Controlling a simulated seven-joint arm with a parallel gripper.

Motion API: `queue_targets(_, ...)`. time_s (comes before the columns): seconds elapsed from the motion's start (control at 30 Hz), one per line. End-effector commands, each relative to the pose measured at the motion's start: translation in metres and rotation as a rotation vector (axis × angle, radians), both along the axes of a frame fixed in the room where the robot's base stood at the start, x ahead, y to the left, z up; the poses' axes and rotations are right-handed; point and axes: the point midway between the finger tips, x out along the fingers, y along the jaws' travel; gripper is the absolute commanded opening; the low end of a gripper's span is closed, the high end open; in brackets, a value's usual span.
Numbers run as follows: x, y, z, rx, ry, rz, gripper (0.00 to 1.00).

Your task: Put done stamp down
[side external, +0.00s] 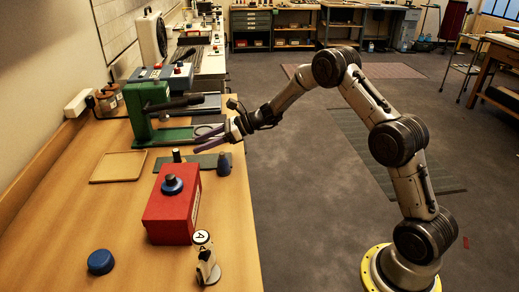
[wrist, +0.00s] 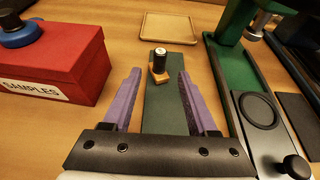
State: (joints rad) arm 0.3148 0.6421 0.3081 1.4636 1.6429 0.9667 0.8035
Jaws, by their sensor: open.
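A small stamp (wrist: 160,66) with a black handle and a wooden base stands upright at the far end of a dark green mat in the wrist view. Its dark top also shows in the side view (side external: 177,155). I cannot read a "done" label on it. My gripper (side external: 197,144) is open and empty, above the mat (side external: 203,161). In the wrist view, the purple fingers (wrist: 159,76) are spread, with the stamp beyond and between their tips. The fingers appear apart from the stamp.
A red SAMPLES box (side external: 168,212) with a blue-based knob on top stands nearby. A dark tapered piece (side external: 224,165) stands at the mat's right end. A green press (side external: 143,108) and an empty tan tray (side external: 119,167) lie behind. A white-topped stamp marked A (side external: 206,258) and a blue disc (side external: 101,262) are in front.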

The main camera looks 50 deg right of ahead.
Motion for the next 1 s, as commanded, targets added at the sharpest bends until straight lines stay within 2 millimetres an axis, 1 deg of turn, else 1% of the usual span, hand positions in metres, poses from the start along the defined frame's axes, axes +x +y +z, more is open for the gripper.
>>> queue_targets(0.07,0.000,0.000,0.000,-0.001,-0.001,0.002,0.59)
queue_targets(0.17,-0.006,0.006,0.010,-0.033,-0.017,0.033,0.59)
queue_targets(0.27,-0.027,0.023,0.034,-0.127,-0.064,0.127,0.59)
queue_targets(0.33,-0.052,0.039,0.057,-0.234,-0.116,0.229,0.59)
queue_targets(0.37,-0.065,0.046,0.067,-0.286,-0.141,0.280,0.59)
queue_targets(0.4,-0.084,0.055,0.079,-0.358,-0.177,0.350,0.59)
queue_targets(0.47,-0.114,0.066,0.095,-0.469,-0.230,0.457,0.59)
queue_targets(0.5,-0.135,0.071,0.103,-0.543,-0.267,0.525,0.59)
queue_targets(0.57,-0.166,0.078,0.115,-0.653,-0.321,0.629,0.59)
queue_targets(0.6,-0.187,0.081,0.122,-0.727,-0.358,0.696,0.59)
queue_targets(0.67,-0.218,0.083,0.129,-0.837,-0.412,0.798,0.59)
queue_targets(0.7,-0.239,0.083,0.133,-0.912,-0.447,0.865,0.59)
queue_targets(0.83,-0.304,0.076,0.140,-1.153,-0.558,1.083,0.59)
queue_targets(0.87,-0.319,0.073,0.140,-1.209,-0.581,1.132,0.59)
queue_targets(0.9,-0.337,0.068,0.140,-1.286,-0.612,1.197,0.59)
queue_targets(1.0,-0.379,0.053,0.137,-1.470,-0.679,1.354,0.59)
